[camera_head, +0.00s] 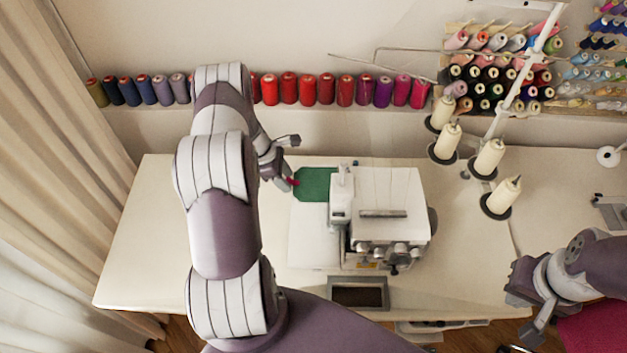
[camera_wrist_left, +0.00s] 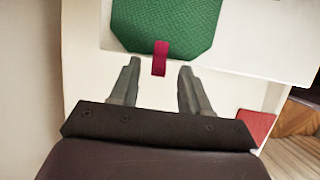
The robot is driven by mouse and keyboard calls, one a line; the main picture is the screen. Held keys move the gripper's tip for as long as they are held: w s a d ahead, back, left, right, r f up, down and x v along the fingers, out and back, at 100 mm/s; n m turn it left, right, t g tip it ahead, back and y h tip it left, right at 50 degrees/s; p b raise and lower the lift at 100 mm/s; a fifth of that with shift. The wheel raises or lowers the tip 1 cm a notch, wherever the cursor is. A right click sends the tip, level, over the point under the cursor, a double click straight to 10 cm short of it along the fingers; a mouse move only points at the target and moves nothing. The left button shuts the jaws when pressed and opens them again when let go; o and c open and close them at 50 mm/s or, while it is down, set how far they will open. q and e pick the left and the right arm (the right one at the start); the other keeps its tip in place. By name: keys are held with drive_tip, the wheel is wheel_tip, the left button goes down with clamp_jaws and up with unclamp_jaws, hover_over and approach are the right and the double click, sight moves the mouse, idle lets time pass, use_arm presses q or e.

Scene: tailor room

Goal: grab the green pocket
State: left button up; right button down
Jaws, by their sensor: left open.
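The green pocket (camera_head: 315,184) lies flat on the white sewing machine's (camera_head: 390,205) left side plate, its right part beside the machine head. A magenta tab (camera_wrist_left: 160,57) sticks out from the pocket's near edge in the left wrist view, where the green pocket (camera_wrist_left: 165,22) is cut off at the top. My left gripper (camera_head: 287,163) is open and empty at the pocket's left. My right gripper (camera_head: 524,308) is open, far from the pocket, at the lower right.
The white table (camera_head: 145,245) has free room at its left. Thread cones (camera_head: 448,140) on a stand are right of the machine. A row of coloured spools (camera_head: 290,88) lines the wall. A red piece (camera_wrist_left: 257,124) lies at lower right in the wrist view.

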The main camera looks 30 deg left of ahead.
use_arm(q)
drive_tip(key=shift+w+a+f, duration=0.1)
drive_tip(key=shift+a+f, duration=0.05)
drive_tip(key=shift+c, duration=0.9)
drive_tip(key=c, duration=0.5)
clamp_jaws()
